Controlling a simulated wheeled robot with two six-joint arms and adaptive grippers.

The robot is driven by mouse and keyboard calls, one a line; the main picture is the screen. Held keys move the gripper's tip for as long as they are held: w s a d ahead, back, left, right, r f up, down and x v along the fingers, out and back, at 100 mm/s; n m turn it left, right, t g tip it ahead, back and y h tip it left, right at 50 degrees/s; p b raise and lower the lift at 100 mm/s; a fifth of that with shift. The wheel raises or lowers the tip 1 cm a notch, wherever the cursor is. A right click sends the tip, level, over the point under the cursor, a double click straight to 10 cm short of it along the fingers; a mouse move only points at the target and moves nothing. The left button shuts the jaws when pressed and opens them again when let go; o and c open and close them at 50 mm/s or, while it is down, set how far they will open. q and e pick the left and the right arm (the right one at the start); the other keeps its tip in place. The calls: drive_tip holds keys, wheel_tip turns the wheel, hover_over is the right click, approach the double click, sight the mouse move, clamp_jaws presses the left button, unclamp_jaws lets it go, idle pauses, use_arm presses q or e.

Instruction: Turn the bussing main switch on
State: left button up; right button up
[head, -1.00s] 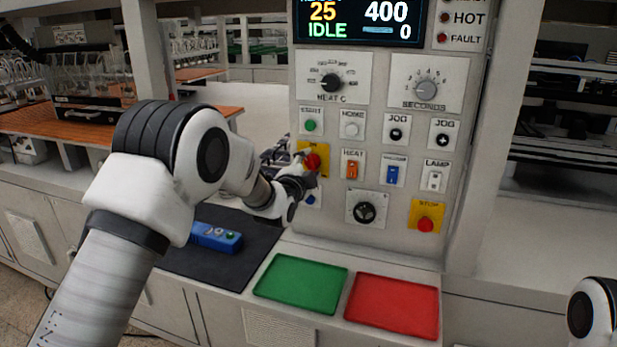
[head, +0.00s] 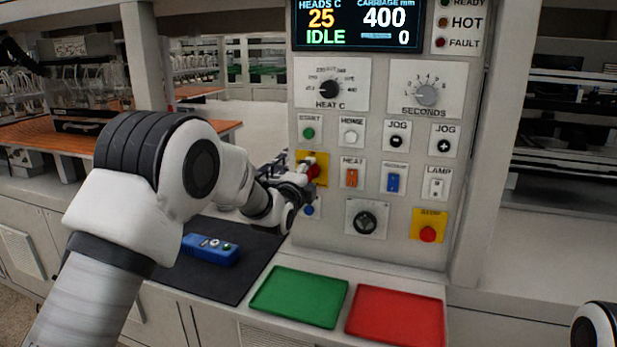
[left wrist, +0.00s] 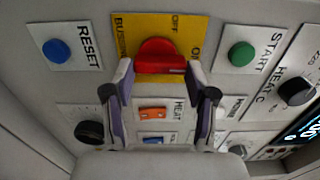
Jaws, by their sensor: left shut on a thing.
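The bussing main switch is a red knob (left wrist: 158,50) on a yellow plate (head: 321,178) at the left of the panel. In the left wrist view the plate carries "OFF" and "BUSSING" lettering, partly covered. My left gripper (left wrist: 160,68) is shut on the knob, with one finger at each end of its grip bar. In the head view my left gripper (head: 308,172) reaches in from the left and hides part of the knob and plate. The knob's exact setting is hard to read. My right gripper is out of view.
A green start button (left wrist: 241,54) and a blue reset button (left wrist: 56,50) flank the switch. An orange heat rocker (head: 352,178) is close by. Green (head: 300,297) and red (head: 397,316) trays and a blue device (head: 210,249) lie below. The display (head: 357,25) reads IDLE.

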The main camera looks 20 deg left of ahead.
use_arm(q)
drive_tip(key=shift+a+r, duration=0.1)
drive_tip(key=shift+r, duration=0.2)
drive_tip(key=o, duration=1.2)
drive_tip(key=shift+w, duration=0.1)
drive_tip(key=shift+c, duration=0.2)
drive_tip(key=shift+a+f, duration=0.1)
drive_tip(key=shift+f, duration=0.1)
drive_tip(key=shift+s, duration=0.35)
drive_tip(key=s, duration=1.1)
drive_tip(key=shift+s+a, duration=0.15)
drive_tip(key=shift+a, duration=0.05)
drive_tip(key=shift+f, duration=0.15)
